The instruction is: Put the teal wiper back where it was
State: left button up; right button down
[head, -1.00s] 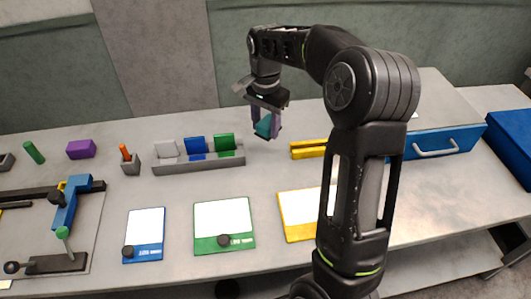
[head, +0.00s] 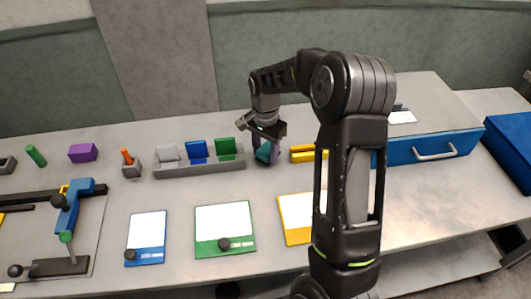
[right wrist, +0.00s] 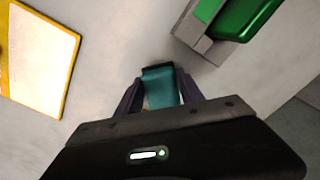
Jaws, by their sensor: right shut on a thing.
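The teal wiper (head: 264,152) is held between the fingers of my right gripper (head: 267,157). In the head view it is at the table, just right of the grey rack (head: 200,169) and left of the yellow bars (head: 308,153). In the right wrist view the teal wiper (right wrist: 160,88) sticks out between the two purple fingers of the gripper (right wrist: 162,95), shut on it. Whether its lower end touches the table is unclear. My left gripper is not in view.
The rack holds white, blue and green (head: 225,146) pieces. An orange-handled tool in a grey holder (head: 132,168) and a purple block (head: 83,152) stand farther left. Blue, green (head: 225,246) and yellow boards lie in front. A blue drawer (head: 435,148) is at right.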

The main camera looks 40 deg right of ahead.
aim_at(266, 150)
jog(key=shift+f, duration=0.65)
jog(key=c, duration=0.7)
grip_release()
jog(key=shift+f, duration=0.15)
jog(key=shift+c, duration=0.2)
notch_tip(266, 150, up, 12)
jog(key=b, duration=0.1)
jog(key=shift+r, duration=0.2)
jog(key=shift+s+f, duration=0.1)
